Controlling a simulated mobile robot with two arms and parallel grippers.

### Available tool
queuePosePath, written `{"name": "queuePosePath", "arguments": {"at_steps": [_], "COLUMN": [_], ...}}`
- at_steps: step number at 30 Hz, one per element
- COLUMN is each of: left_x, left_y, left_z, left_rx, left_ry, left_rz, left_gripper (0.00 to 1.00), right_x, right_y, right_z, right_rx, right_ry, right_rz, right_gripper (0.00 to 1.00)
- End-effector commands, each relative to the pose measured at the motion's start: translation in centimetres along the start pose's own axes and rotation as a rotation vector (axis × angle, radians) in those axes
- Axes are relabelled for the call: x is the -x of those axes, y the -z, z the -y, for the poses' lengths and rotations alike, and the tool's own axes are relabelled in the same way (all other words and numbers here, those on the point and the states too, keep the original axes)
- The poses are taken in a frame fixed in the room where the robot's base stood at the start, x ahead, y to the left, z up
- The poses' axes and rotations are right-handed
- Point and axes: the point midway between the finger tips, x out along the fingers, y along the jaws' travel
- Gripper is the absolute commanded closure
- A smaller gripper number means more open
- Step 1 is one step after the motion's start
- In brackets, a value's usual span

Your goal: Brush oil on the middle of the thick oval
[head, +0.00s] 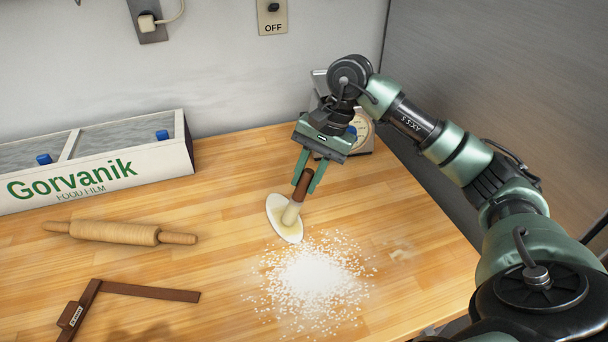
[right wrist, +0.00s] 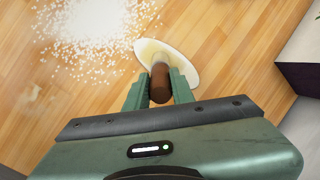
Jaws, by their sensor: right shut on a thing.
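The thick oval (head: 274,214) is a flat pale piece of dough lying on the wooden table. It also shows in the right wrist view (right wrist: 185,62). A yellowish, oily-looking patch is on its middle. My right gripper (head: 303,180) is shut on the brown handle of a brush (head: 304,184), whose pale head points down at the middle of the oval. The brush handle also shows between the fingers in the right wrist view (right wrist: 160,84). The head looks to touch the dough, but the exact contact is hard to tell. My left gripper is not in view.
White flour (head: 315,281) is spread in front of the oval. A rolling pin (head: 120,233) and a brown angled tool (head: 150,291) lie to the left. A Gorvanik film box (head: 150,158) stands against the wall. A scale (head: 363,130) stands behind my right gripper.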

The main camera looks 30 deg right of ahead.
Motion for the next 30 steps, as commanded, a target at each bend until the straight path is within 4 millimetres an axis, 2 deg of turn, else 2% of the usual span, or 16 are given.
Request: {"name": "queuePosePath", "arguments": {"at_steps": [7, 18, 30], "left_x": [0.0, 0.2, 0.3], "left_y": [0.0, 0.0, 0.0], "left_z": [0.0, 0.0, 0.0], "left_rx": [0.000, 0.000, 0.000], "left_ry": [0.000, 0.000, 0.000], "left_rz": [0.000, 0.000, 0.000], "left_gripper": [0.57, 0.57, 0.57], "right_x": [0.0, -0.1, 0.1], "right_y": [0.1, 1.8, 1.8], "right_z": [0.1, 1.7, 1.8], "right_rx": [-0.001, 0.000, 0.000], "right_ry": [-0.002, -0.001, -0.002], "right_rz": [0.001, 0.000, -0.001], "right_gripper": [1.00, 1.00, 1.00]}}
